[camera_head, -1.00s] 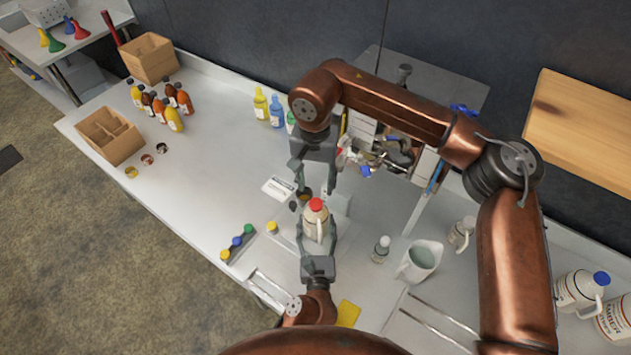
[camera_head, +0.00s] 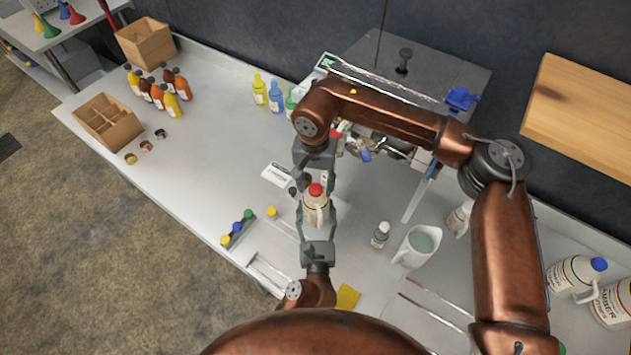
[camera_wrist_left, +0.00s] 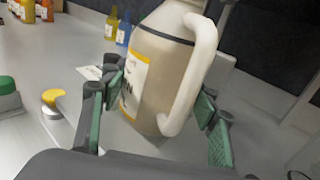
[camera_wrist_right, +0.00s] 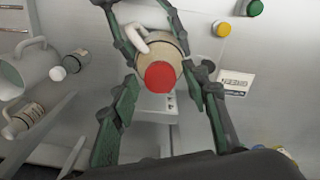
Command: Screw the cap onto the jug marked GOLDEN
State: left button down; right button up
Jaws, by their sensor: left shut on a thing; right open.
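The cream jug (camera_head: 315,213) stands upright, with a handle and a yellow-edged label partly readable in the left wrist view (camera_wrist_left: 160,75). A red cap (camera_head: 315,190) sits over its mouth; I cannot tell how tightly. It also shows in the right wrist view (camera_wrist_right: 160,76). My left gripper (camera_head: 317,224) is shut on the jug's body, one finger on each side. My right gripper (camera_head: 314,178) is open, above and behind the cap in the head view, its fingers apart on either side of the jug's top. The jug's base is partly hidden by my left gripper.
Several filled bottles (camera_head: 158,92) stand farther left.

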grip_shut()
jog(key=m, duration=0.9)
jog(key=shift+m, duration=0.4)
jog(key=shift+o, duration=0.3)
grip_release()
